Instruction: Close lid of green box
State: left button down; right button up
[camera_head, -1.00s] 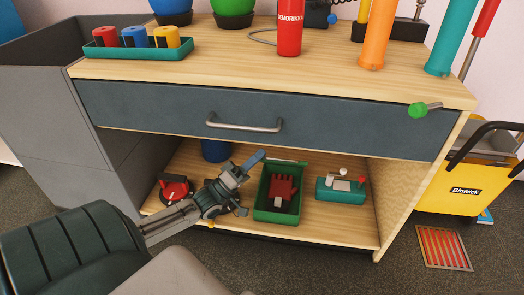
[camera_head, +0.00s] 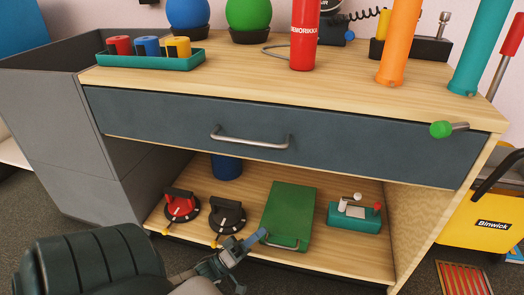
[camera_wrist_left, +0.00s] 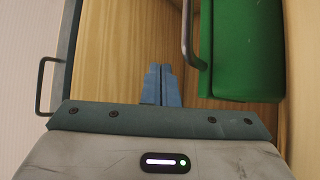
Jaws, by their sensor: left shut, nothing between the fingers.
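The green box (camera_head: 287,216) sits on the lower shelf in the head view with its green lid down flat over the top. A metal handle (camera_head: 283,245) shows at its front edge. The box's contents are hidden. In the left wrist view the green box (camera_wrist_left: 248,50) is at the upper right, its handle (camera_wrist_left: 190,40) beside it. My left gripper (camera_head: 256,240) is just in front and left of the box, apart from it. Its blue fingers (camera_wrist_left: 161,84) are shut together with nothing between them. My right gripper is not in view.
On the lower shelf (camera_head: 325,245) are a red knob device (camera_head: 181,205), a black knob device (camera_head: 227,215), a blue cylinder (camera_head: 226,167) and a teal device (camera_head: 354,216). A closed drawer (camera_head: 350,140) hangs above. A yellow bin (camera_head: 484,215) stands to the right.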

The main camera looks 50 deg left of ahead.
pick_arm(q)
jog(key=shift+f, duration=0.25)
dwell(0.3)
